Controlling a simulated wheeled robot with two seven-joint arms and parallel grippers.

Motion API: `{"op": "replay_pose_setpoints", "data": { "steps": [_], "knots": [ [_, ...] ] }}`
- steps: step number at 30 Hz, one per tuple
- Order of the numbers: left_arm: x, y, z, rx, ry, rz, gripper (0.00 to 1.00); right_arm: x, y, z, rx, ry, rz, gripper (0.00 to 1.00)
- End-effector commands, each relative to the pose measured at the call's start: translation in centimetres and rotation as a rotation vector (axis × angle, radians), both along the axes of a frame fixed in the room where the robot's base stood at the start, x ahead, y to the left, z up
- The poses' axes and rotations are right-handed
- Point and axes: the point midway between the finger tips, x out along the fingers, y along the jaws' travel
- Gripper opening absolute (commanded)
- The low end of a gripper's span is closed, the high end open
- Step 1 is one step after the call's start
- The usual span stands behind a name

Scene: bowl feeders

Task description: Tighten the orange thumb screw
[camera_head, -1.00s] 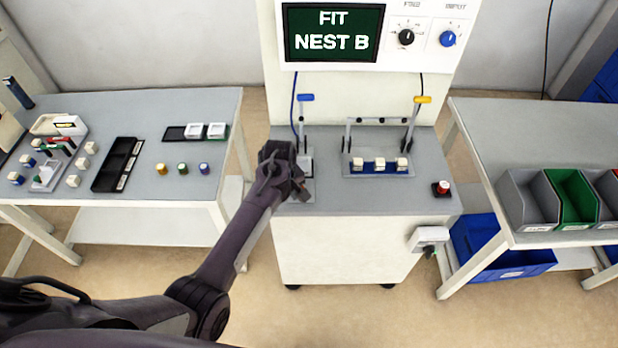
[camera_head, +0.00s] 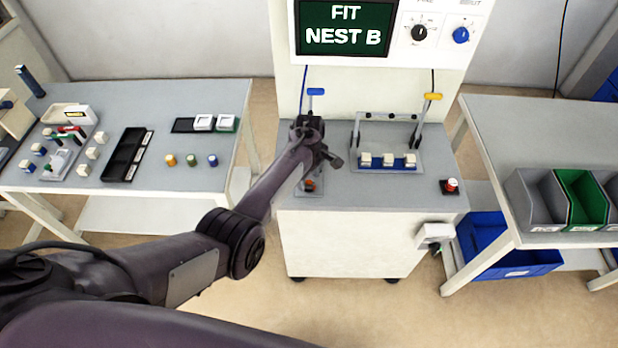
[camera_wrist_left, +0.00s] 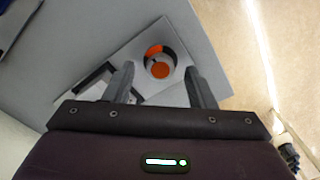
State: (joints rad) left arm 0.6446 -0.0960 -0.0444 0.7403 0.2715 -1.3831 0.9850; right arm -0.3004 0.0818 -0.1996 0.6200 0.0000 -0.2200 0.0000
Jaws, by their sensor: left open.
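The orange thumb screw (camera_head: 310,184) shows as a small orange spot on a grey plate at the left front of the middle bench, just below my left gripper (camera_head: 314,163). In the left wrist view, the orange screw (camera_wrist_left: 160,70) has a round orange top, with a dark and orange ring opening just beyond it. The two fingers of my left gripper (camera_wrist_left: 159,69) are apart, one on each side of the screw in the picture. I see no contact, and the height between them is hard to judge. My right gripper is not in view.
A blue-handled clamp (camera_head: 316,92) stands behind my left gripper. To the right is a fixture with white-topped blocks on a blue strip (camera_head: 388,167) and a yellow-handled clamp (camera_head: 433,97). A red button (camera_head: 451,185) sits at the bench's right. The screen (camera_head: 343,28) reads "FIT NEST B".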

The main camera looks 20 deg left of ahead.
Motion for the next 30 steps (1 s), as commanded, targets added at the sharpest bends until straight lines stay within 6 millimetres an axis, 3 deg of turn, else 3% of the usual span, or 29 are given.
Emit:
{"op": "replay_pose_setpoints", "data": {
  "steps": [11, 21, 30],
  "knots": [
    [-0.02, -0.05, -0.75, -0.001, -0.001, -0.002, 0.5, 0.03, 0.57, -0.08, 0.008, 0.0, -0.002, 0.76],
    [-0.02, -0.05, -0.74, -0.001, -0.001, -0.002, 0.06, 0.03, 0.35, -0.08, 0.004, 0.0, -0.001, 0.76],
    [-0.02, -0.01, -0.68, 0.0, -0.001, -0.038, 0.06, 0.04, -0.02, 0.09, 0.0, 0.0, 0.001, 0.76]
  ]
}}
